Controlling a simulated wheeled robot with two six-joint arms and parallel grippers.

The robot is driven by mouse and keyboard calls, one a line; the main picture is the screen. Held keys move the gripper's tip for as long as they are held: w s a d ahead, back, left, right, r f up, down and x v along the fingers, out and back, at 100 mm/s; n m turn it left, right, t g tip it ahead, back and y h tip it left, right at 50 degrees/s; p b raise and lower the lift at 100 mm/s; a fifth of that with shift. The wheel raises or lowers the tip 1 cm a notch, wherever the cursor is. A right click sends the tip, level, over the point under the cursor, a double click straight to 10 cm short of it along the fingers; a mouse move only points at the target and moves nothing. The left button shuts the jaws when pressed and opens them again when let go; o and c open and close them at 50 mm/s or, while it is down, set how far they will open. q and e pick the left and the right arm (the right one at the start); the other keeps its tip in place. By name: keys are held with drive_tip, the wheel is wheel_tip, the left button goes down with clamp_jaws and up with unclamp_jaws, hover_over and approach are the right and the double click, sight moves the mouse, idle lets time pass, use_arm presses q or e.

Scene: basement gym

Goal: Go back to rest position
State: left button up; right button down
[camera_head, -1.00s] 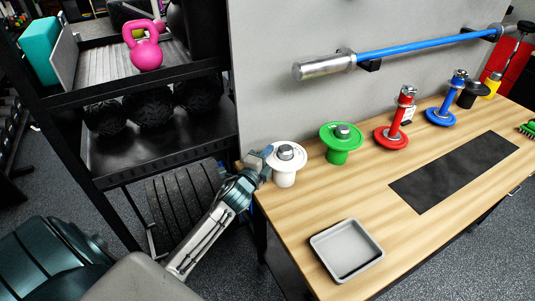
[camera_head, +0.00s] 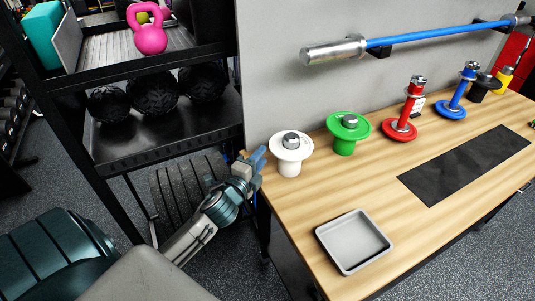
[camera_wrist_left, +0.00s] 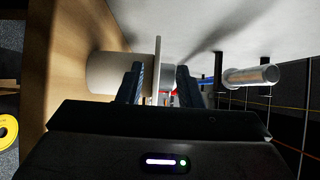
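The white spool-shaped stand (camera_head: 290,154), with a grey metal nut on its top flange, stands upright at the left end of the wooden bench (camera_head: 300,225). My left gripper (camera_head: 254,159) is just left of this stand, over the bench's left edge, apart from it and empty. In the left wrist view my fingers (camera_wrist_left: 160,88) are spread, with the white stand's flange (camera_wrist_left: 160,62) showing beyond the gap between them. My right gripper is in neither view.
Green (camera_head: 348,127), red (camera_head: 400,128) and blue (camera_head: 453,108) stands line the back of the bench. A grey tray (camera_head: 355,225) and a dark mat (camera_head: 465,165) lie in front. A black rack (camera_head: 150,140) with a pink kettlebell (camera_head: 150,38) stands close left of my gripper.

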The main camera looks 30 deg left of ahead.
use_arm(q)
drive_tip(key=shift+s+d+b, duration=0.1)
drive_tip(key=shift+s+b, duration=0.2)
drive_tip(key=shift+s, duration=1)
drive_tip(key=s+d+f+n+g, duration=0.3)
drive_tip(key=s+f+n+g, duration=0.2)
drive_tip(key=s, duration=0.3)
drive_tip(key=s+d+f+n+g, duration=0.3)
drive_tip(key=s+f+n+g, duration=0.25)
drive_tip(key=s, duration=0.35)
drive_tip(key=s+d+f+n+g, duration=0.35)
drive_tip(key=s+n, duration=0.25)
drive_tip(key=s, duration=0.2)
drive_tip(key=a+f+g, duration=0.1)
drive_tip(key=a+f, duration=0.1)
drive_tip(key=f, duration=1.2)
drive_tip(key=a+f+g, duration=0.1)
drive_tip(key=a+f, duration=0.1)
drive_tip(key=f, duration=1.3)
drive_tip(key=s+a+f, duration=0.1)
drive_tip(key=s+f, duration=1.7)
drive_tip(key=f, duration=0.2)
drive_tip(key=shift+s+f+g+h, duration=0.25)
drive_tip(key=shift+f+g+h, duration=0.15)
